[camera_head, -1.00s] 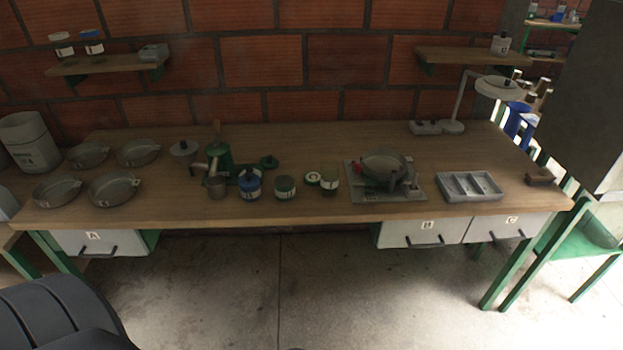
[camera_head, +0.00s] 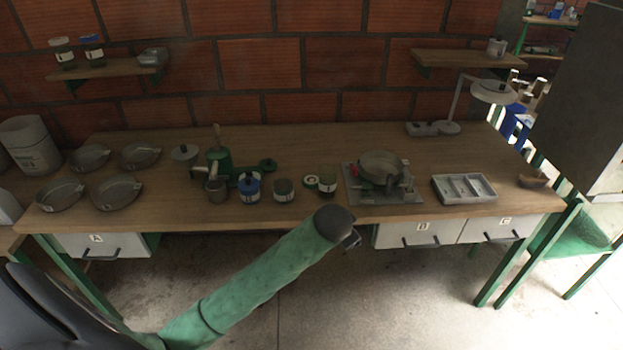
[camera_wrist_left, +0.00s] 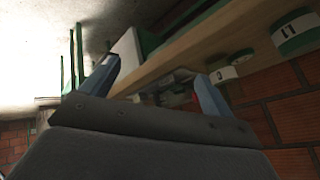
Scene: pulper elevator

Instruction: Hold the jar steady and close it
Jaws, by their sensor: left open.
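My left arm reaches in from the lower left in the head view, and its gripper (camera_head: 352,240) is mostly hidden behind the dark wrist end, in front of the table's edge. In the left wrist view the gripper (camera_wrist_left: 155,88) is open, with nothing between its fingers. An open-looking glass jar (camera_head: 327,183) with a pale label stands upright on the table, beyond the gripper. A small round lid-like piece (camera_head: 311,180) lies left of it. My right gripper is out of view.
The wooden table (camera_head: 400,135) also holds a pulper-like machine (camera_head: 382,170), a grey divided tray (camera_head: 437,193), several metal pans (camera_head: 117,192) and a green grinder-like device (camera_head: 219,155). White drawers (camera_head: 400,235) hang under the front edge. The floor in front is clear.

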